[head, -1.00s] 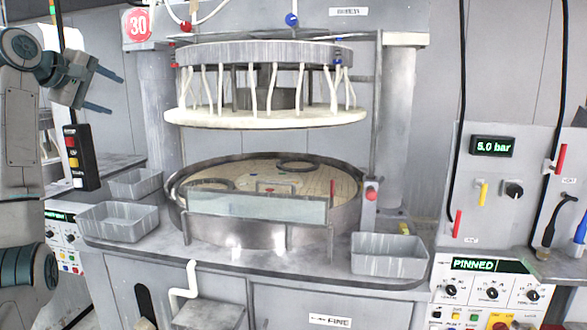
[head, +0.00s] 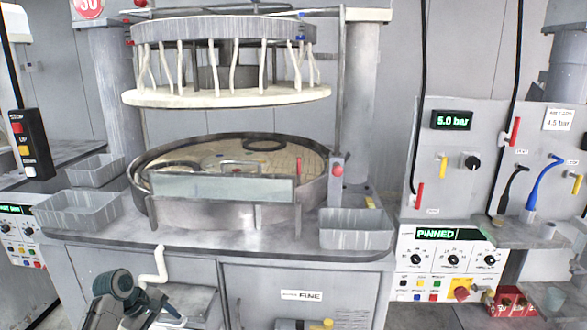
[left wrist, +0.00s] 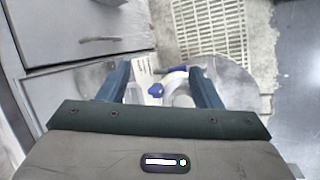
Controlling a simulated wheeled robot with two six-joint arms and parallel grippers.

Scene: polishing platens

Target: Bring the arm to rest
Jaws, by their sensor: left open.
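My left arm (head: 118,285) is low at the bottom left of the head view, in front of the polishing machine's cabinet. In the left wrist view my left gripper (left wrist: 159,75) is open, its two dark blue fingers wide apart. No object is held between them. A blue-and-white item (left wrist: 172,82) and a pale round surface lie beyond the fingers; I cannot tell what they are. My right gripper is not in view.
The lower platen basin (head: 315,185) stands under the raised upper platen (head: 225,97). Grey bins (head: 355,240) (head: 78,215) sit on the machine's ledge. A white crank handle (head: 160,268) sticks out near my arm. A control panel (head: 450,260) reads PINNED. The wrist view shows a floor grate (left wrist: 208,25).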

